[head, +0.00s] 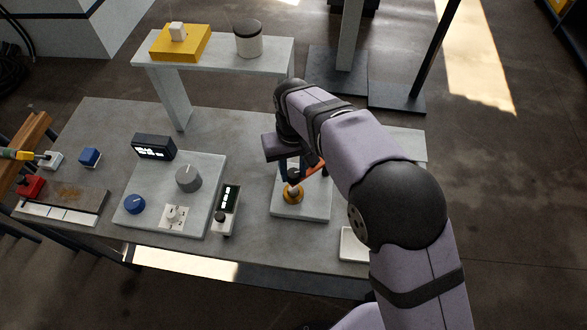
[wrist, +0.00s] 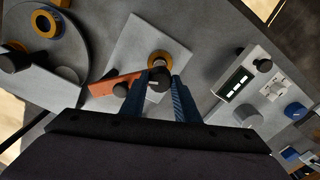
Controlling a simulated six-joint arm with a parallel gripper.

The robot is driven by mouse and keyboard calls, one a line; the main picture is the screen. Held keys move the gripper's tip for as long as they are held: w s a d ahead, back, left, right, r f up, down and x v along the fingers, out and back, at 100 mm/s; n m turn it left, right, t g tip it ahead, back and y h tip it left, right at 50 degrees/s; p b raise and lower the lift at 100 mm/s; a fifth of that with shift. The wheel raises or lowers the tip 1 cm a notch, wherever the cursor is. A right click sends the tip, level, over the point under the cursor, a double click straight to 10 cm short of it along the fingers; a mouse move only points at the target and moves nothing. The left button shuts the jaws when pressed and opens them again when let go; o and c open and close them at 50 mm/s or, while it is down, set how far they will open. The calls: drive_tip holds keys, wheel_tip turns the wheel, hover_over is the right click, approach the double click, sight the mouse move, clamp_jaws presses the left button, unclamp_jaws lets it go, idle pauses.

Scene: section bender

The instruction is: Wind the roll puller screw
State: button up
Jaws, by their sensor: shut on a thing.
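The roll puller screw appears to be the unit on a pale square plate (head: 316,210), with a brass-coloured round collar (head: 292,195). The plate (wrist: 128,47) and collar (wrist: 159,57) also show in the wrist view. In the head view my gripper (head: 288,173) is partly hidden by my arm.
Left of the plate stands a small display box (head: 227,204), then a panel with a grey dial (head: 188,178) and a blue knob (head: 135,204). A raised shelf (head: 215,60) is behind. A round grey disc (wrist: 35,72) lies at the wrist view's left.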

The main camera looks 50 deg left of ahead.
drive_tip(key=m, duration=0.4)
drive_tip(key=shift+r+m, duration=0.1)
drive_tip(key=shift+m, duration=0.2)
drive_tip(key=m, duration=0.4)
drive_tip(key=shift+m, duration=0.3)
drive_tip(key=m, duration=0.4)
drive_tip(key=shift+b, duration=0.3)
drive_tip(key=shift+w+m, duration=0.1)
drive_tip(key=shift+m, duration=2)
drive_tip(key=o, duration=1)
drive_tip(key=shift+o, duration=0.2)
